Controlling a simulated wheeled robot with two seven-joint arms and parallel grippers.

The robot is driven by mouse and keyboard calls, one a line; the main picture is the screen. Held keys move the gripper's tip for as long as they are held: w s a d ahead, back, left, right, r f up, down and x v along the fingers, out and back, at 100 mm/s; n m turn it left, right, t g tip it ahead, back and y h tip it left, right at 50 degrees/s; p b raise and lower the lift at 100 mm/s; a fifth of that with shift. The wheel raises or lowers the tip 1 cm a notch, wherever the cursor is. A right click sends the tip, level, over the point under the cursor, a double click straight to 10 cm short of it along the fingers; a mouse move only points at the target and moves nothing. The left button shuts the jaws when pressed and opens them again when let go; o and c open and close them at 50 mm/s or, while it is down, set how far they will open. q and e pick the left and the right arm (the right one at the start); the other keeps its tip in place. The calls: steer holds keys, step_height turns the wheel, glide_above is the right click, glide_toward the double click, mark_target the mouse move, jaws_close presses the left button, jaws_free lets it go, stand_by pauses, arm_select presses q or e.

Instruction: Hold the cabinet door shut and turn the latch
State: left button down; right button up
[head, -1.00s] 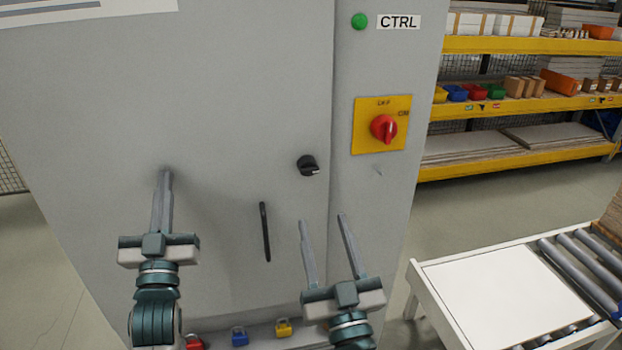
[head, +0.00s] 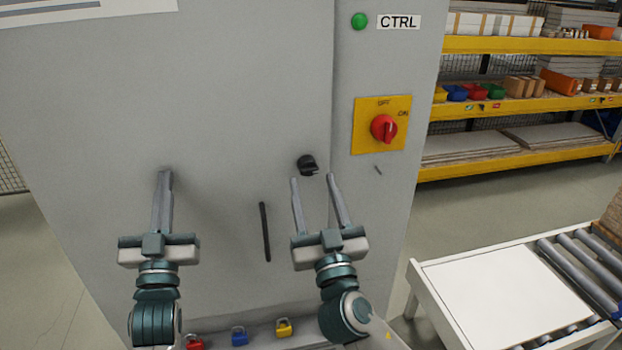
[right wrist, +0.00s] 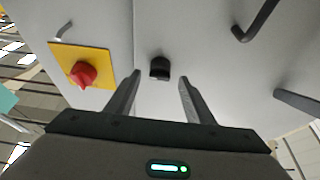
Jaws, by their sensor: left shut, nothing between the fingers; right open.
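The grey cabinet door (head: 230,110) looks flush with the frame beside it. The black latch knob (head: 307,164) sits near the door's right edge. My left gripper (head: 165,175) is shut and empty, its fingertips at the door's face on the left; whether they press on it I cannot tell. My right gripper (head: 313,180) is open just below the latch. In the right wrist view the latch (right wrist: 159,68) lies ahead of and between the two open fingers (right wrist: 158,85), apart from them.
A black bar handle (head: 265,232) is on the door below the latch. A red rotary switch (head: 383,128) on a yellow plate is right of the latch. Several coloured padlocks (head: 239,336) sit on a ledge below. A roller table (head: 500,300) stands at the right.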

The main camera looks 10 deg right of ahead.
mark_target(305, 171)
steer(key=shift+x, duration=1.45)
steer(key=c, duration=1)
steer(key=shift+c, duration=0.2)
